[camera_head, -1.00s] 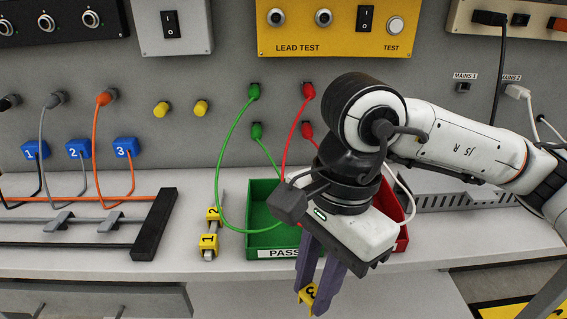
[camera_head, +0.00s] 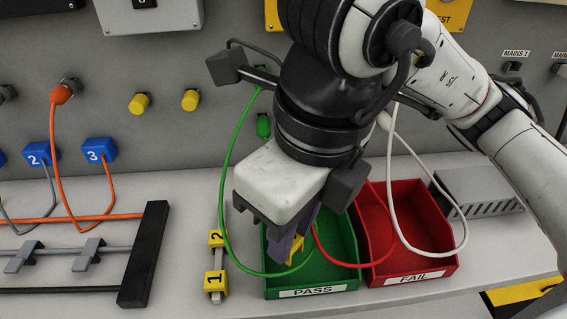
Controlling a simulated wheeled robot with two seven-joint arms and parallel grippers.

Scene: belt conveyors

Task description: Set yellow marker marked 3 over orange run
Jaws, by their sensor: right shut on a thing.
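The yellow marker marked 3 (camera_head: 296,248) is in my right gripper (camera_head: 292,238), over the green PASS tray. Its fingers point down and are mostly hidden behind the gripper body, as is much of the marker. The orange run (camera_head: 120,216) lies along the rack at the left, to the left of my right gripper. An orange cable (camera_head: 54,150) hangs from an orange plug on the wall, and another orange cable leaves the blue block marked 3 (camera_head: 98,151). Yellow markers 1 (camera_head: 216,281) and 2 (camera_head: 217,238) sit on a short rail. My left gripper is not in view.
The green PASS tray (camera_head: 345,283) and red FAIL tray (camera_head: 440,268) stand on the bench. Green, red and white cables loop around them. A black end block (camera_head: 144,255) and grey clips (camera_head: 88,254) are on the rack. Bare bench lies between rack and marker rail.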

